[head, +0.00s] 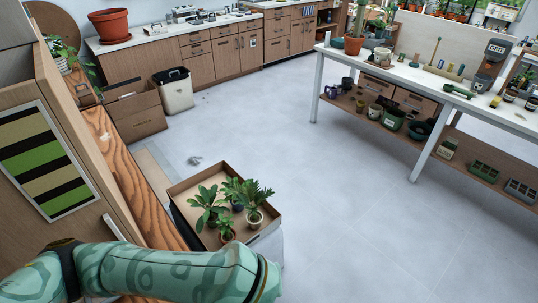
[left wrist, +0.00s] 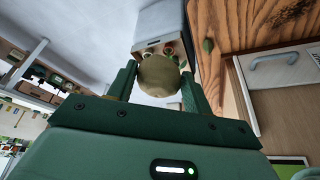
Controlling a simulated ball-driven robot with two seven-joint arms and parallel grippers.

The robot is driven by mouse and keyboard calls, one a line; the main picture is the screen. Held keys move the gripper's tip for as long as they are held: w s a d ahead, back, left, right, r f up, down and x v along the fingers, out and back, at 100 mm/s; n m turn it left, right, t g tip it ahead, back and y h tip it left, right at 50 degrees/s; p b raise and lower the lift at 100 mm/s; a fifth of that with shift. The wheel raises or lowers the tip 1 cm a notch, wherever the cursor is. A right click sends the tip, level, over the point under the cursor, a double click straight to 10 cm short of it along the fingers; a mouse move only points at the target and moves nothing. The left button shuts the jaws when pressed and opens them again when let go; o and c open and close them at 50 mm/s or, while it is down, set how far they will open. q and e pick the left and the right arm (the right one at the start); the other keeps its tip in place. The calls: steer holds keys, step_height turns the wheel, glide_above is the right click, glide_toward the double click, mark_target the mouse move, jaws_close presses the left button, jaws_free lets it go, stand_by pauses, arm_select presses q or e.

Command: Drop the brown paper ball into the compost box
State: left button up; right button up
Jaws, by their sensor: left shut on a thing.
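A round brown ball (left wrist: 159,76), which looks like the paper ball, sits between the two green fingers of my left gripper (left wrist: 158,84) in the left wrist view. The fingers are shut on it from both sides. In the head view my left arm crosses the bottom left, but its gripper and the ball do not show. An open cardboard box (head: 136,110) stands on the floor by the cabinets at the upper left; it may be the compost box, but no label is readable. My right gripper is not in view.
A wooden counter edge (head: 125,175) runs along the left. A white bin (head: 175,92) stands beside the cardboard box.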

arm_select(q)
steer(key=w+a+r+m, duration=0.1)
steer(key=w+a+r, duration=0.2)
steer(key=w+r, duration=0.2)
steer(key=shift+w+r+b, duration=0.15)
steer(key=shift+w+b, duration=0.2)
